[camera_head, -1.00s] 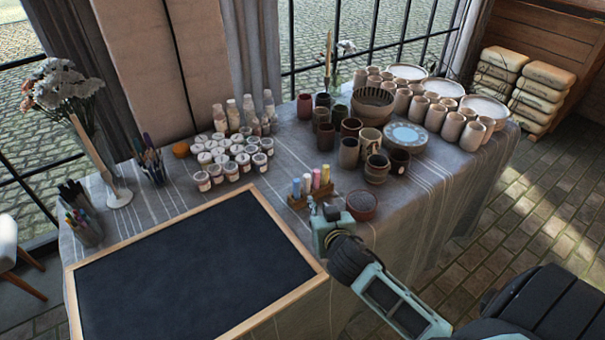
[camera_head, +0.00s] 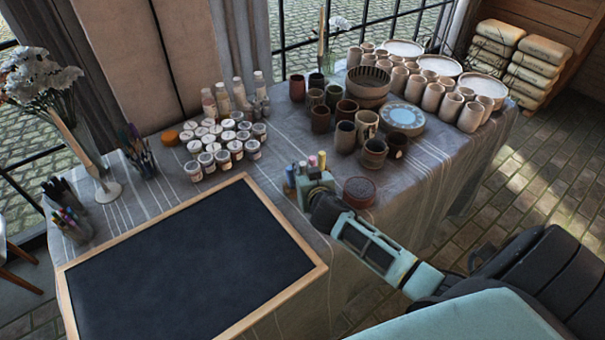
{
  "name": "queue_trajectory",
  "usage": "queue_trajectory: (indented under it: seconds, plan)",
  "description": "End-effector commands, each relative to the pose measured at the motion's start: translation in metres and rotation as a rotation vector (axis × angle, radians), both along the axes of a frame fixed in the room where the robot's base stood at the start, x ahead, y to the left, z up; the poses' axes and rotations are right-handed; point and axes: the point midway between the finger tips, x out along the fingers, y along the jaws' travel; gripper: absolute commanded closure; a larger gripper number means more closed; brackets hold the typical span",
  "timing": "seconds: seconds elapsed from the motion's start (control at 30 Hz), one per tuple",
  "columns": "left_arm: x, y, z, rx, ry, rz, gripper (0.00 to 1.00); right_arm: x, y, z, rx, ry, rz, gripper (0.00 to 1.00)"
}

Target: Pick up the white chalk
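Several coloured chalks stand upright in a row near the front edge of the table, beside the blackboard. The white chalk (camera_head: 303,167) is between a blue chalk (camera_head: 290,176) on its left and a pink chalk (camera_head: 313,161); a yellow chalk (camera_head: 322,160) is at the right end. Only their upper parts show. My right gripper (camera_head: 308,181) is right in front of the row and hides the lower chalks and most of their wooden holder. Its fingers are too small and covered to tell whether they are open or touch the white chalk. My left gripper is not in view.
A framed blackboard (camera_head: 190,262) lies left of my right gripper. A dark red bowl (camera_head: 359,191) stands close on its right. Paint jars (camera_head: 222,150), brown cups (camera_head: 345,137) and a blue-topped round dish (camera_head: 403,117) stand behind. Bare cloth lies between jars and chalks.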

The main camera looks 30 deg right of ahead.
Motion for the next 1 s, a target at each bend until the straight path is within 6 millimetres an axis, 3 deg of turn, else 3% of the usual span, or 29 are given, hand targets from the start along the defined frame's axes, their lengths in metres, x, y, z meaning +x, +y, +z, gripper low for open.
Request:
queue_trajectory:
  seconds: [0.1,0.3,0.53,1.0]
  plan:
    - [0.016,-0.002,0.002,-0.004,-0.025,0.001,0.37,0.003,-0.001,-0.002,-0.001,0.0,0.0,0.8]
    - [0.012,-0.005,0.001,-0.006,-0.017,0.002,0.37,0.003,-0.001,-0.002,-0.001,0.0,0.0,0.81]
    - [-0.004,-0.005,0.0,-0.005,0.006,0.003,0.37,0.003,-0.001,-0.002,-0.001,0.0,0.0,1.0]
    - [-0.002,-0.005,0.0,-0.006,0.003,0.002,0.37,0.004,-0.001,0.003,0.0,-0.002,0.0,1.0]
